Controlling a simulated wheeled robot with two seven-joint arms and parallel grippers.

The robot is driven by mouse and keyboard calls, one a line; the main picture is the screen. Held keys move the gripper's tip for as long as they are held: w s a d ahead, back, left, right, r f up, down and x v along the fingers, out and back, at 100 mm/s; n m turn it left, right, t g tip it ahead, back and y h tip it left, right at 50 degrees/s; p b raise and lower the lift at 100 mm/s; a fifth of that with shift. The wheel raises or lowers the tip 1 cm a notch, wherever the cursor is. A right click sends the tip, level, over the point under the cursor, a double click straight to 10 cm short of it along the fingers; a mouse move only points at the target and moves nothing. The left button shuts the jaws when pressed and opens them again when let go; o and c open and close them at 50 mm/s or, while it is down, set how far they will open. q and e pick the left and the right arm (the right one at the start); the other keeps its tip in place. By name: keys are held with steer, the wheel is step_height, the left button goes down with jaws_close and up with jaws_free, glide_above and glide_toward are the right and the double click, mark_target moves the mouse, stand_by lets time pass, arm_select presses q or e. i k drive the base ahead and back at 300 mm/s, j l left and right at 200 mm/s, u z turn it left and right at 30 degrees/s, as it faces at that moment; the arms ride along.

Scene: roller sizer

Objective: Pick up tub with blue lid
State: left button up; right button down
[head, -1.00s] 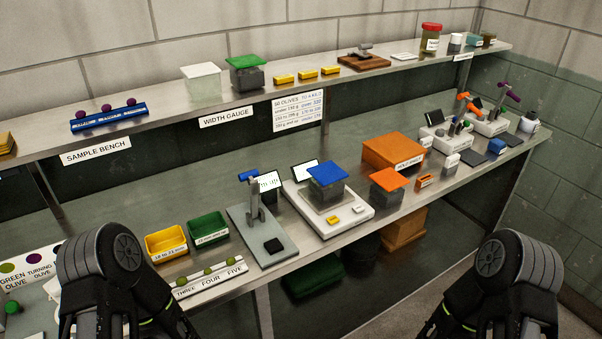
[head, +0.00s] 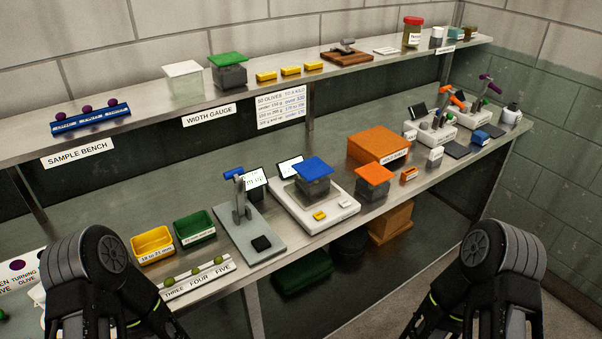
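The tub with the blue lid (head: 312,169) has a dark grey, see-through body and a flat square blue lid. It stands upright on the white scale (head: 340,207) in the middle of the lower bench. My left arm shows at the lower left and my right arm at the lower right, both in front of the bench and apart from the tub. The fingertips of both grippers are outside the picture.
A tub with an orange lid (head: 374,178) stands just right of the scale. A gauge stand with a blue top (head: 241,210) is close on its left. An orange box (head: 379,144) is behind right. The upper shelf (head: 150,113) runs above and behind, with a green-lidded tub (head: 229,72).

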mark_target(312, 177)
steer(key=z, duration=1.75)
steer(key=k+j, duration=0.25)
steer(key=k, duration=0.2)
